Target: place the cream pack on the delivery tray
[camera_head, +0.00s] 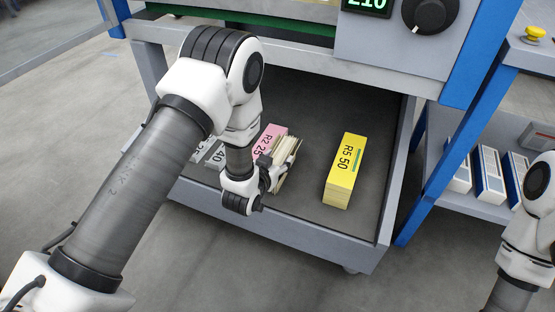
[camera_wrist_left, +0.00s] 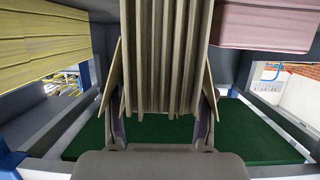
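The cream pack (camera_head: 287,167) is a bundle of thin upright sheets, slightly fanned, at the wide grey tray (camera_head: 285,232) under the machine. My left gripper (camera_head: 269,176) is at its near left side. In the left wrist view the cream pack (camera_wrist_left: 165,55) fills the middle, with one finger of my left gripper (camera_wrist_left: 161,112) on each side, closed on it. Whether its lower edge touches the tray floor is hard to tell. My right arm shows at the right edge; its gripper is out of view.
A yellow pack (camera_head: 345,170) marked R5 50 stands to the right. A pink pack (camera_head: 270,139) is close behind on the left, with grey packs (camera_head: 213,153) beyond. A side shelf (camera_head: 480,207) holds several blue-white boxes. Tray floor right of the yellow pack is bare.

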